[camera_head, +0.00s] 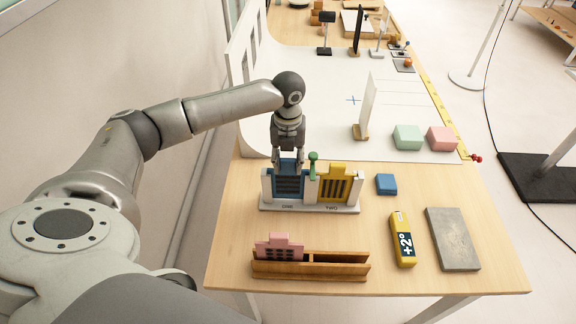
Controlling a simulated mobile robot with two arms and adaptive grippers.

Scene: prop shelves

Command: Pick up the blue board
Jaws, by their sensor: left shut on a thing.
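The blue board (289,187) stands upright in the left slot of a white stand (310,207), above the label ONE. It has dark slats on its front. My left gripper (288,165) comes down from above and is shut on the top of the blue board. The board's lower edge is at the stand, and I cannot tell whether it is lifted. A yellow board (333,184) stands in the right slot, above the label TWO. A small green peg figure (313,160) is between them. My right gripper is not in view.
A wooden rack (320,266) with a pink board (278,247) stands in front. A blue block (386,184), a yellow +2° bar (403,240) and a grey slab (453,239) lie to the right. Green (408,137) and pink (441,138) blocks sit on the white sheet behind.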

